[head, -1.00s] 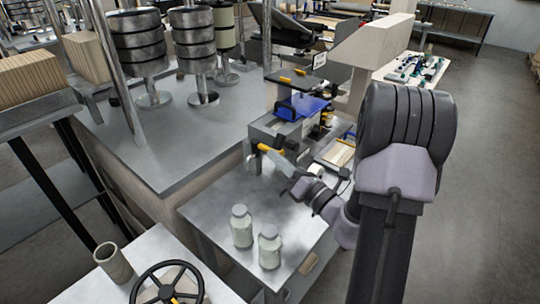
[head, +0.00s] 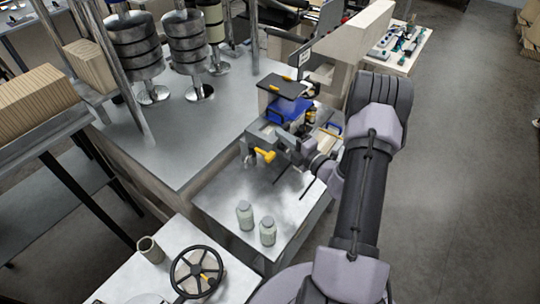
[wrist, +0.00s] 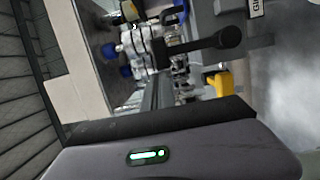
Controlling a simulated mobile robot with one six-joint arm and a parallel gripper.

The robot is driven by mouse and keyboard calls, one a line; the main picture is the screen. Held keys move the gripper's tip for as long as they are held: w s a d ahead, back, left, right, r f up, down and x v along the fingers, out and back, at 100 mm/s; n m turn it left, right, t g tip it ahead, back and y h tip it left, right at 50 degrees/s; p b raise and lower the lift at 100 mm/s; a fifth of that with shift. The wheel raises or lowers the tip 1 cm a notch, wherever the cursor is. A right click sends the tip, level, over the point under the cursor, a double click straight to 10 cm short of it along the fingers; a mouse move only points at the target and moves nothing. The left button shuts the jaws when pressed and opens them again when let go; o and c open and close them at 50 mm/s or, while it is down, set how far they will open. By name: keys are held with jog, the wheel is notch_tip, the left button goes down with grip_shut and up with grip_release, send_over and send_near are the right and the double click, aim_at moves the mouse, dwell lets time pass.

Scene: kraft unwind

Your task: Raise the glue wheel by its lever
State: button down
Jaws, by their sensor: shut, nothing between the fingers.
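The glue unit (head: 262,132) stands at the back of a grey metal table, with a blue part (head: 288,112) on it. A yellow-ended handle (head: 264,155) sticks out at its front; I cannot tell surely whether it is the glue wheel's lever. The wheel itself is not clearly seen. My gripper (head: 287,146) is shut and empty, close to the unit on the right of the yellow handle. In the wrist view the fingers (wrist: 157,88) point at the machine. A black handle (wrist: 210,40) and a yellow part (wrist: 218,84) show beyond them, apart from the fingers.
Two pale jars (head: 256,223) stand on the front of the metal table (head: 220,195). A black handwheel (head: 198,272) and a cup (head: 150,250) are at the lower left. Dark rollers (head: 135,50) stand behind. Floor on the right is clear.

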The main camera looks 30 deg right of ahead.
jog(key=d, duration=0.1)
jog(key=p, duration=0.1)
jog(key=w+d, duration=0.1)
jog(key=shift+d+r, duration=0.45)
dwell(0.4)
jog(key=shift+p, duration=0.3)
